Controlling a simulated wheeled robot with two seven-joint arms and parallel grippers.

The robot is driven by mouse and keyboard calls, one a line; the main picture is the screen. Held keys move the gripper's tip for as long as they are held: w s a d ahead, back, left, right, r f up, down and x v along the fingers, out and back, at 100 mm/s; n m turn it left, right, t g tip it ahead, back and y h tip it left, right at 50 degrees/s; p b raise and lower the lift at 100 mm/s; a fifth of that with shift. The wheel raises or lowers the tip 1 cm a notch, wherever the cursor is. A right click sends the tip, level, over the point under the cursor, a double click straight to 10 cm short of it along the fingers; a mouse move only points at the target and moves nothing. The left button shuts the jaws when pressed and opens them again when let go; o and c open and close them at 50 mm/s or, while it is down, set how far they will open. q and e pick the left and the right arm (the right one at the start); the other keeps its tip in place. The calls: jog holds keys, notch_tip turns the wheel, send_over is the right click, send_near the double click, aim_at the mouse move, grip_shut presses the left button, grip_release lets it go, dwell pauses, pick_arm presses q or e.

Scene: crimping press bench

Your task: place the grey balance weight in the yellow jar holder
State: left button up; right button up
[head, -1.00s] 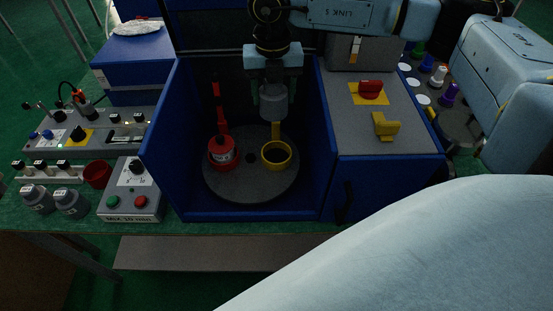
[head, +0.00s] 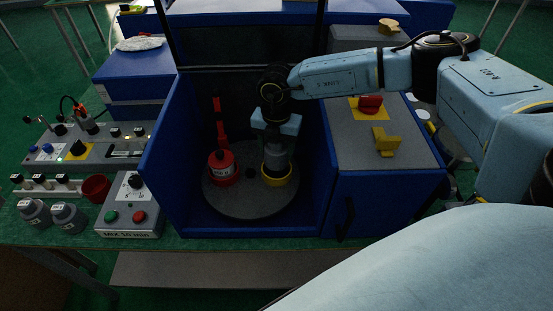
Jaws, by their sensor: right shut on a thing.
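The grey balance weight (head: 277,158) is upright between the fingers of my right gripper (head: 277,147), which is shut on it. The yellow jar holder (head: 280,182) is on the round grey turntable (head: 240,210) inside the blue machine. The weight's lower end is at the holder's mouth and seems to be inside its rim; I cannot tell whether it touches the bottom. The gripper is straight above the holder and hides its rear part. My left gripper is not in view.
A red holder with a red-topped jar (head: 222,165) is just left on the turntable. Blue walls (head: 165,165) enclose it at the sides. A grey panel (head: 400,150) with a red knob and yellow handle is at right. A control box (head: 130,215) and grey weights (head: 68,215) are at left.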

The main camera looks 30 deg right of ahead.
aim_at(277, 159)
jog(key=shift+f, duration=2.35)
jog(key=shift+f, duration=0.15)
jog(key=o, duration=1.1)
jog(key=shift+o, duration=0.2)
notch_tip(277, 159, up, 12)
jog(key=shift+r, duration=0.2)
